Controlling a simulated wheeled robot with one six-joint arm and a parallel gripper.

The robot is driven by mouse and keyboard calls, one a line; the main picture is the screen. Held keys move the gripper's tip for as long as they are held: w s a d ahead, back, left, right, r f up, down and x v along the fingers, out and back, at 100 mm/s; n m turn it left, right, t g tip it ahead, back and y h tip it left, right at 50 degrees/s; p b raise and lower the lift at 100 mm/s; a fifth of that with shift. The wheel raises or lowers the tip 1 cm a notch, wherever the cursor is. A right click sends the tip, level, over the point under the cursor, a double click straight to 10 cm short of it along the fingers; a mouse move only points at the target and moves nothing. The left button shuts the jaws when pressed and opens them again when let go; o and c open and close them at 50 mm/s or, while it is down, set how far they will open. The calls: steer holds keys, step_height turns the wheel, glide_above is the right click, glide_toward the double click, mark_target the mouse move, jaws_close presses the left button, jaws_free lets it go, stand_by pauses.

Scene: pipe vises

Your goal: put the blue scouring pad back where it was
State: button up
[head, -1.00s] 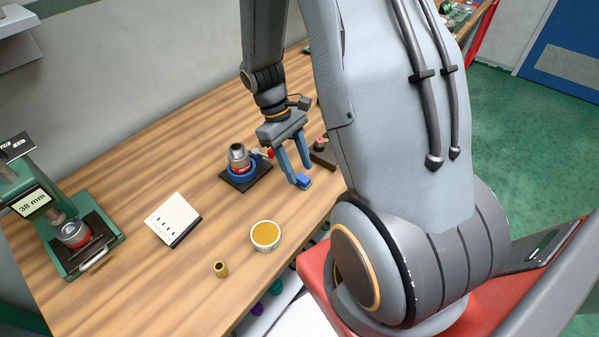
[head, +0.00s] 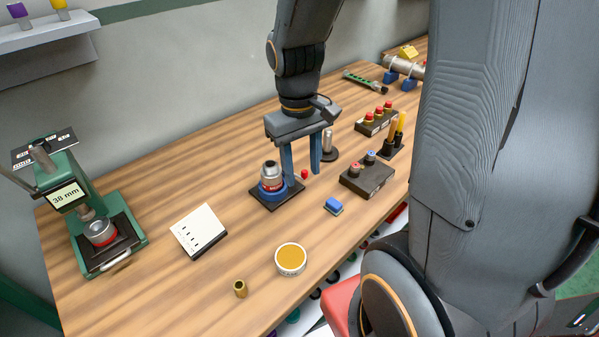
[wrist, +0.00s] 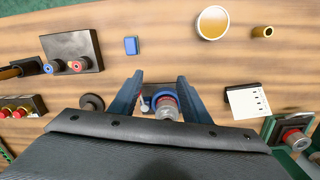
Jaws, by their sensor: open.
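The blue scouring pad (head: 333,206) lies flat on the wooden bench near its front edge, left of a dark block with two knobs. It also shows in the wrist view (wrist: 131,45), ahead of the fingers and apart from them. My gripper (head: 302,177) is open and empty. It stands above the bench, farther back than the pad, beside a metal cylinder in a blue ring (head: 271,180) on a dark plate. In the wrist view, my gripper (wrist: 158,80) has its fingers spread on both sides of that cylinder and plate.
The dark knob block (head: 367,179) is right of the pad. A round yellow tin (head: 291,259), a brass bushing (head: 240,288) and a white card (head: 199,232) lie to the left. A green press (head: 95,220) stands far left. Bare wood surrounds the pad.

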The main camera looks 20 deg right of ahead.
steer(key=s+a+t, duration=0.1)
steer(key=s+a+m+t, duration=0.1)
steer(key=shift+a+r+m, duration=0.3)
step_height(320, 180, down, 2)
steer(key=shift+f+b, duration=0.15)
steer(key=shift+b, duration=0.85)
